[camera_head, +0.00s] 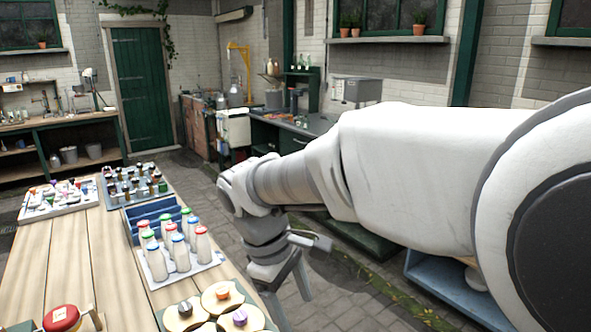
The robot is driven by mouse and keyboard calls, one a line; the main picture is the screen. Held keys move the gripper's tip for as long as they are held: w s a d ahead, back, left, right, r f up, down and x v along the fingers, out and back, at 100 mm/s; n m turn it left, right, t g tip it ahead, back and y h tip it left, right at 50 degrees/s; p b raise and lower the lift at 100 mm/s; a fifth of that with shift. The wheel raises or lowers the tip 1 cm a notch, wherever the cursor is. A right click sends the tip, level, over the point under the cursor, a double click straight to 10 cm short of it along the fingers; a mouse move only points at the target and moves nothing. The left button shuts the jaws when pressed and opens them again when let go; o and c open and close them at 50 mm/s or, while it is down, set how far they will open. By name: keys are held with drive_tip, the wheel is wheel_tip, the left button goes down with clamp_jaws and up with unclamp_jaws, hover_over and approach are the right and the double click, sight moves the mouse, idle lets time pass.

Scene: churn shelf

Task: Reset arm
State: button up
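My arm reaches in from the right of the head view and bends down at the wrist. My gripper (288,300) hangs pointing down beside the right edge of the wooden table (75,255). Its two fingers are spread apart, and no object shows between them. The lower ends of the fingers run close to the bottom of the picture, so the tips are partly cut off.
A tray of milk bottles (180,255) with coloured caps stands on the table near my gripper, with a blue crate (150,217) behind. Round lidded pots (222,297) sit at the near edge. A blue bin (450,290) is on the floor to the right. Paved floor lies beyond.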

drive_tip(key=s+d+r+m+t+y, duration=0.1)
drive_tip(key=s+d+r+m+t, duration=0.1)
drive_tip(key=s+d+m, duration=0.3)
drive_tip(key=s+d+r+m+t+y, duration=0.2)
drive_tip(key=s+d+m, duration=0.4)
drive_tip(key=d, duration=0.3)
drive_tip(key=shift+d+m+t, duration=0.2)
drive_tip(key=shift+m+t, duration=0.3)
drive_tip(key=shift+t, duration=0.1)
